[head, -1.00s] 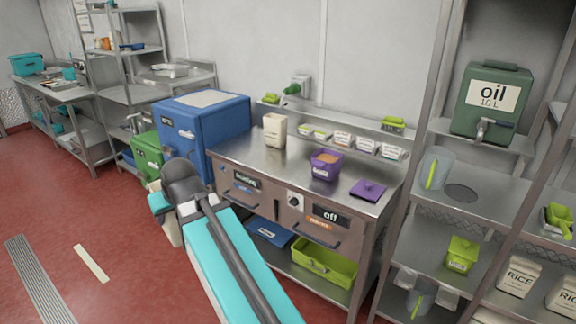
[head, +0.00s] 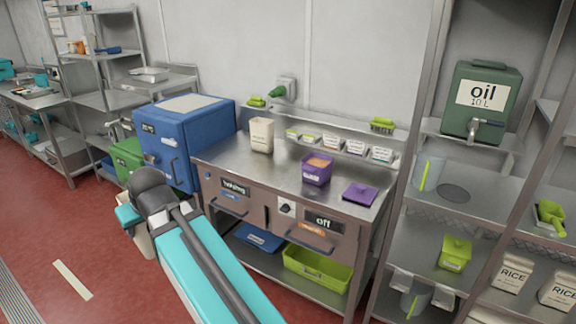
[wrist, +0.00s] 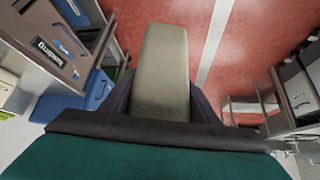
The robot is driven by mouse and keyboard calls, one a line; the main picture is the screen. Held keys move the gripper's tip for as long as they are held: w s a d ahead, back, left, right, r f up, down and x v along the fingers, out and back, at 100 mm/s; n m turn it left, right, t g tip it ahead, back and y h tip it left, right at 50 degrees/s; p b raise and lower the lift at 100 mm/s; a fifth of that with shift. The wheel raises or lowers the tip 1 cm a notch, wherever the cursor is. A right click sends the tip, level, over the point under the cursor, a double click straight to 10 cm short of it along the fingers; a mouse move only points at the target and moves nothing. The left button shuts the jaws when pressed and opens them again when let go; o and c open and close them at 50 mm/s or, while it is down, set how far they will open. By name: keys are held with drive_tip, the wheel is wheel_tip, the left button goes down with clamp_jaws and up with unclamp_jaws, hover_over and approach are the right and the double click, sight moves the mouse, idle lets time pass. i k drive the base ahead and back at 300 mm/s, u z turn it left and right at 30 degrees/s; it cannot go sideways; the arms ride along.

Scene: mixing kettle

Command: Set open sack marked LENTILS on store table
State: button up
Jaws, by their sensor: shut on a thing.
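My gripper (head: 136,222) is low at the left end of the steel bench, out over the red floor. I cannot tell which table is the store table; a steel table (head: 96,101) stands at the left.
A purple tub (head: 317,168) and purple lid (head: 360,191) are on the bench. Shelves with a green oil container (head: 482,102) and rice sacks (head: 512,275) are right. The floor at left is clear.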

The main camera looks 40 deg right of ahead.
sight(226, 152)
drive_tip(key=u, duration=0.4)
drive_tip(key=i, duration=2.6)
